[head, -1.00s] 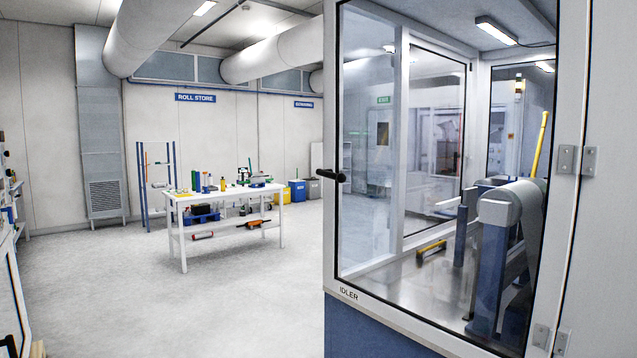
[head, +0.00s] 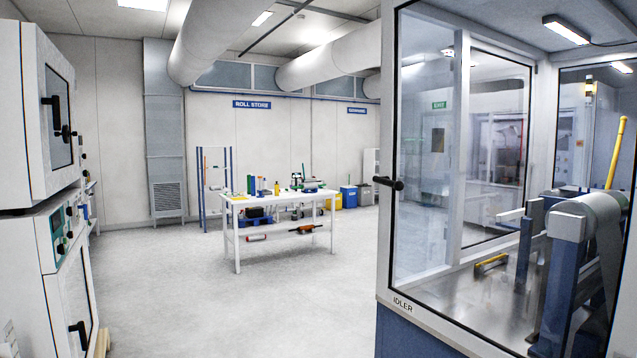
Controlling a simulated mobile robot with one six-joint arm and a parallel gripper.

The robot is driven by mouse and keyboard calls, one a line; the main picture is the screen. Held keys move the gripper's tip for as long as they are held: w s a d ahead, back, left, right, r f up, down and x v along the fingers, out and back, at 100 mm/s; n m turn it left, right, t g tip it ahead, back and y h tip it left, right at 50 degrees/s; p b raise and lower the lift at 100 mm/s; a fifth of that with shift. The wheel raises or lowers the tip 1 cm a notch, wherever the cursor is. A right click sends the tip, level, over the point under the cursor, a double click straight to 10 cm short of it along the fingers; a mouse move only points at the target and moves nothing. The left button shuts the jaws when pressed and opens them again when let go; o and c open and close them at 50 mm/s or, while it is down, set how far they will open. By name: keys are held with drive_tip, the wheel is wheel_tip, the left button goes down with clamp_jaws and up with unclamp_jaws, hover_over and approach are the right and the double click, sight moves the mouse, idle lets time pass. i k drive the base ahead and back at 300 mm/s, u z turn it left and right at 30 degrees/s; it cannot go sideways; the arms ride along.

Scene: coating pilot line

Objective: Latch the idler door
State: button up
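The idler door (head: 392,250) is a glazed, white-framed door on the right in the head view, with "IDLER" lettered on its bottom rail. Its black handle (head: 388,183) sits on the left edge of the frame. Through the glass I see a grey roller (head: 590,215) on blue stands and a yellow bar standing beside it. Whether the door is fully closed or slightly ajar I cannot tell. The latch state does not show. My gripper is not in view.
A white table (head: 236,203) with tools and bottles stands in the middle distance. White oven-like cabinets (head: 60,225) with black handles stand close on the left. The grey floor (head: 230,300) between the cabinets and the door is clear. Bins (head: 348,196) stand by the back wall.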

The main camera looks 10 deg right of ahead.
sight(399, 186)
drive_tip(key=u, duration=0.3)
drive_tip(key=i, duration=1.8)
drive_tip(key=z, duration=0.75)
drive_tip(key=k, duration=0.8)
drive_tip(key=z, duration=0.2)
drive_tip(key=i, duration=0.8)
drive_tip(key=u, duration=0.1)
